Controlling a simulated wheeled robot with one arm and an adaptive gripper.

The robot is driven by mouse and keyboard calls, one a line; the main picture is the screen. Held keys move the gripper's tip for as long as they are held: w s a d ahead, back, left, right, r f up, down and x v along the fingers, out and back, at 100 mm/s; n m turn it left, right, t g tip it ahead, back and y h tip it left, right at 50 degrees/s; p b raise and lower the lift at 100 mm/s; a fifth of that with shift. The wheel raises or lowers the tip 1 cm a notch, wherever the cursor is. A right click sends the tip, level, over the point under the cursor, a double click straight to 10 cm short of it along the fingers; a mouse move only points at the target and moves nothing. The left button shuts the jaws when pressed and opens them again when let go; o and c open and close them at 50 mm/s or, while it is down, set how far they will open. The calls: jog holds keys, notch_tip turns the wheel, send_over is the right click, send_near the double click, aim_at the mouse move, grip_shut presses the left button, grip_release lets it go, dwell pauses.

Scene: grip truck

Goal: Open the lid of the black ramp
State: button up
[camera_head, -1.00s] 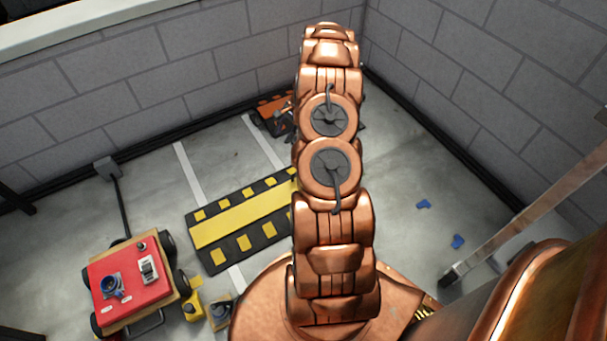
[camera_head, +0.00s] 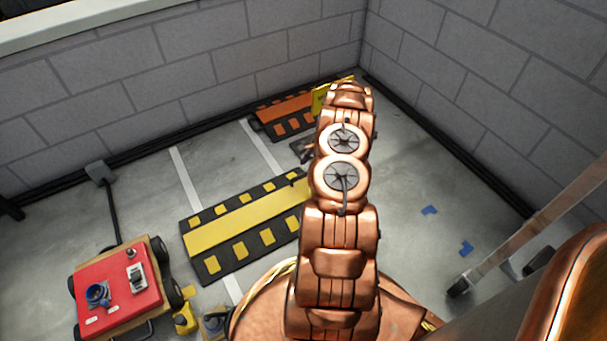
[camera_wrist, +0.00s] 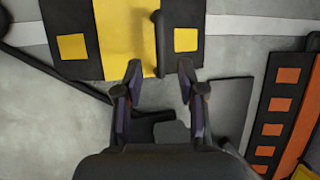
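A black ramp with a wide yellow band and yellow squares (camera_head: 245,225) lies on the floor left of my arm. Its end fills the top of the wrist view (camera_wrist: 70,15), where a slim dark upright part (camera_wrist: 160,45) stands out near the yellow band. A second black ramp with orange panels (camera_head: 285,115) lies by the back wall; it shows at the right of the wrist view (camera_wrist: 268,115). My gripper (camera_wrist: 159,82) is open and empty, its fingertips just short of the yellow-banded ramp in the picture. In the head view my arm mostly hides it.
A red-topped wheeled cart (camera_head: 118,290) stands at the lower left. A yellow panel (camera_head: 325,95) stands by the orange ramp. Small blue pieces (camera_head: 466,248) lie on clear floor at the right. Grey walls close the back and right.

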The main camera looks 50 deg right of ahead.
aim_at(301, 175)
jog(key=b+x, duration=0.1)
jog(key=x, duration=0.4)
jog(key=shift+c, duration=0.2)
grip_shut()
dwell(0.4)
